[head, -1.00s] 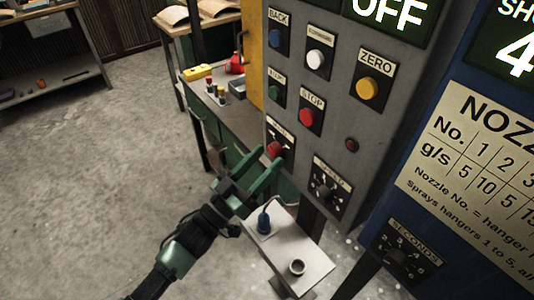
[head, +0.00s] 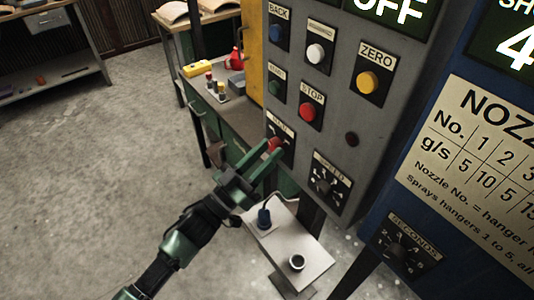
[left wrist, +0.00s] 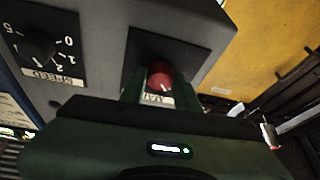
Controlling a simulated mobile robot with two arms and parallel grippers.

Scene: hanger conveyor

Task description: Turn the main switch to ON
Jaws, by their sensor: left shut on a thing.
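The main switch is a red knob (head: 274,145) on a dark plate at the lower left of the grey control panel (head: 343,120). My left gripper (head: 268,155) is at this knob with its green fingers on either side of it. In the left wrist view the red knob (left wrist: 160,76) sits between the two fingertips (left wrist: 160,88), and the gripper is shut on it. The fingers partly cover the label under the knob. The display at the top of the panel reads OFF (head: 388,12). My right gripper is not in view.
Other panel buttons are close by: STOP (head: 307,112), ZERO (head: 368,83) and the SPEED dial (head: 324,186). Open floor lies to the left.

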